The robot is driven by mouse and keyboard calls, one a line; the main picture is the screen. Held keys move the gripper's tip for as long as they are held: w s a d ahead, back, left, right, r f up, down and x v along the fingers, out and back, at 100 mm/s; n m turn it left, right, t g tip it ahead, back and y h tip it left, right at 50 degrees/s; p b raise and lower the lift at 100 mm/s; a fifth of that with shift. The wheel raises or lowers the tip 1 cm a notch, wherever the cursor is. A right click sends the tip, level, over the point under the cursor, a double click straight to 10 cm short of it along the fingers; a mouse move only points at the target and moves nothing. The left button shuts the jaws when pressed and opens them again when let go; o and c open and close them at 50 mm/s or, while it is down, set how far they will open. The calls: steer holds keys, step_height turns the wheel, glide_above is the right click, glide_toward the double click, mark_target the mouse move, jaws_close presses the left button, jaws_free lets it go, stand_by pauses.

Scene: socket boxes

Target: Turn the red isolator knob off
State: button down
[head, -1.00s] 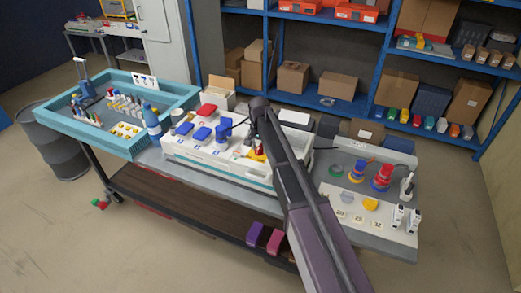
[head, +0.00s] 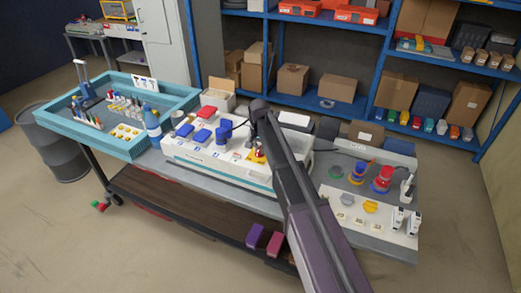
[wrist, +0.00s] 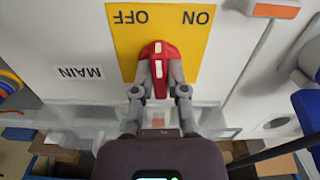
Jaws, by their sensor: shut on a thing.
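The red isolator knob (wrist: 158,58) sits on a yellow plate (wrist: 187,44) in the wrist view. The plate reads OFF at left and ON at right, both upside down. The knob's white mark points up the picture, between the two words. My gripper (wrist: 158,78) is shut on the knob, one grey finger on each side. In the head view the yellow plate (head: 257,156) shows beside my arm on the white socket box; my gripper is mostly hidden there.
A MAIN label (wrist: 81,72) is left of the plate. Blue-lidded sockets (head: 202,136) and a blue plug (head: 224,129) stand left of my arm. Red and blue connectors (head: 382,178) stand on the right panel. A teal tray (head: 75,133) is at far left.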

steer(key=n, duration=0.3)
steer(key=shift+n, duration=2.6)
steer(key=c, duration=0.7)
jaws_free()
steer(key=shift+o, duration=0.2)
steer(key=shift+r, duration=0.1)
